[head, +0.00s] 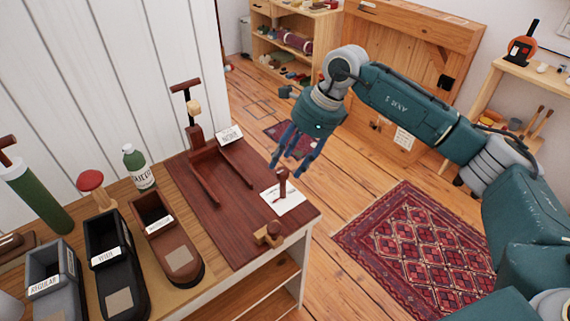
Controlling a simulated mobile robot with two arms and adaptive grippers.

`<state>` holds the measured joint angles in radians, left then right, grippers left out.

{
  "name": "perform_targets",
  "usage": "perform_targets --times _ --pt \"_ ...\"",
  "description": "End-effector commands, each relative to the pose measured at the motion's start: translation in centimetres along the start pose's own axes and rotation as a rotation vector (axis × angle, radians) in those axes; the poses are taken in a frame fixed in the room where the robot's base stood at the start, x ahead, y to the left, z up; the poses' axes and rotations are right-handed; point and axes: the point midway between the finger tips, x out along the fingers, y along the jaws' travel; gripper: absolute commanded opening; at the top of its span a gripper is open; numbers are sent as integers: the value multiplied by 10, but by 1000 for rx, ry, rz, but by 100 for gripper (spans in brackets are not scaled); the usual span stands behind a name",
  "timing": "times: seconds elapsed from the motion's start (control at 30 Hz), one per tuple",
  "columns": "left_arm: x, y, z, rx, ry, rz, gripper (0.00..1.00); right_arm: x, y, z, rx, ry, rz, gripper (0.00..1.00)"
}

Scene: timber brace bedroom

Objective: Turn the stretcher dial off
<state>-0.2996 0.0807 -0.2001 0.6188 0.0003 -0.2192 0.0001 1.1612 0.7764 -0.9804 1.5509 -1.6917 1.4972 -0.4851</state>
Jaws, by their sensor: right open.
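A dark red wooden board (223,222) lies on the table, with a wooden frame (207,178) standing at its back. A small dark red knob with a pointer (283,186) stands on a white card (291,202) near the board's right edge; it looks like the stretcher dial. The card's markings are too small to read. My right gripper (290,163) is open and empty, its fingers pointing down just above and behind the knob, apparently apart from it. My left gripper is out of view.
A wooden knob on a block (268,236) sits at the board's front edge. Labelled trays (106,262), a green bottle (140,168) and a green cylinder (40,200) stand to the left. A patterned rug (405,245) covers open floor at right.

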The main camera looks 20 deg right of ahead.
Motion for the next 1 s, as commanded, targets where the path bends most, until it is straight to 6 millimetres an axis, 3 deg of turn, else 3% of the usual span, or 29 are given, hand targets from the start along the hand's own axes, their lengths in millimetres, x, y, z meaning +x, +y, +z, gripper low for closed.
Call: perform_targets --times 0.2,0.4,0.6,1.0 --pt "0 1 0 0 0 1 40 -50 -2 1 -1 -4 -6 46" --pt "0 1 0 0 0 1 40 -81 -2 2 -1 -3 -5 46" --pt "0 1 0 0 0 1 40 -93 -1 2 -1 -3 -4 46" --pt "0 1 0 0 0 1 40 -93 -1 2 -1 -3 -3 46"
